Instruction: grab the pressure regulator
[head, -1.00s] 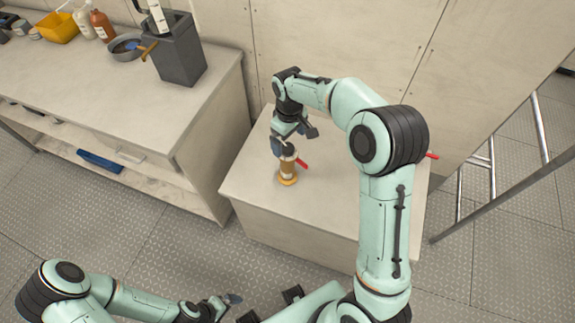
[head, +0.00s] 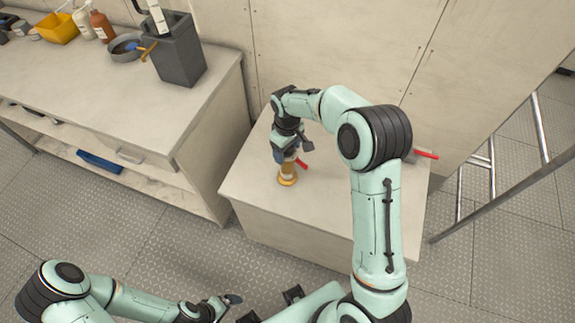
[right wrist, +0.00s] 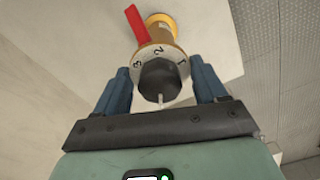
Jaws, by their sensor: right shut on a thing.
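The pressure regulator (head: 287,176) stands upright on the pale box top, with a brass body and a red lever. In the right wrist view, its brass body (right wrist: 162,30), numbered collar and black knob show, the knob pointing towards my palm. My right gripper (head: 286,152) is over its upper end and hides the knob in the head view. In the right wrist view, the blue fingers of my right gripper (right wrist: 162,84) are on both sides of the knob, shut on it. My left gripper (head: 226,304) is low in the head view, away from the box; its jaw opening is unclear.
A workbench (head: 120,95) at left bears a grey bin (head: 178,55), a yellow tray (head: 56,28) and bottles. A red-handled thing (head: 426,154) lies partly behind my right arm. A metal ladder (head: 540,125) stands at right. A wall panel is behind the box.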

